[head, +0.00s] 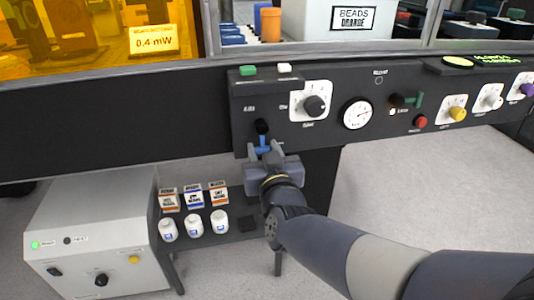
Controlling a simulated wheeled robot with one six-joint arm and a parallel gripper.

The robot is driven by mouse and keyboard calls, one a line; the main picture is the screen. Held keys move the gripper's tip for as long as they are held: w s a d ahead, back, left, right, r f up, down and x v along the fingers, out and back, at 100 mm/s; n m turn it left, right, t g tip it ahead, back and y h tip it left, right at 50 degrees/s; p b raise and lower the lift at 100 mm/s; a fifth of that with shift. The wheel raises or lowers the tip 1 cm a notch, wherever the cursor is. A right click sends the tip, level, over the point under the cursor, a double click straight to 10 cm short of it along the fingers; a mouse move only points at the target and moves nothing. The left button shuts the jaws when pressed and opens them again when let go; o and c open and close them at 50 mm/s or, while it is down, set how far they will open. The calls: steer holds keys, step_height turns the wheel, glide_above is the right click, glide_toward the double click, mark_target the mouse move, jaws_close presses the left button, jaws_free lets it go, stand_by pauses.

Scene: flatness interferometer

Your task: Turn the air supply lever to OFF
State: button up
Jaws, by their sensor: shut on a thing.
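The air supply lever (263,141) is a small blue handle below a black hub (262,126) on the left part of the dark control panel. It points downward from the hub. My gripper (265,151) reaches up from below and is shut on the blue handle, with one grey finger on each side. The fingers hide part of the handle. The small label above the hub is too small to read surely.
On the panel to the right are a black knob (315,105), a round gauge (357,113), a red button (420,122) and a yellow knob (457,114). Below left stand white bottles (193,225) on a dark shelf and a grey box (92,225). Open floor lies at right.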

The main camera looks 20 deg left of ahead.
stand_by(0.3)
steer(key=o, duration=1)
steer(key=shift+a, duration=0.1)
steer(key=p+v, duration=0.3)
steer(key=v, duration=0.8)
steer(key=shift+a, duration=0.1)
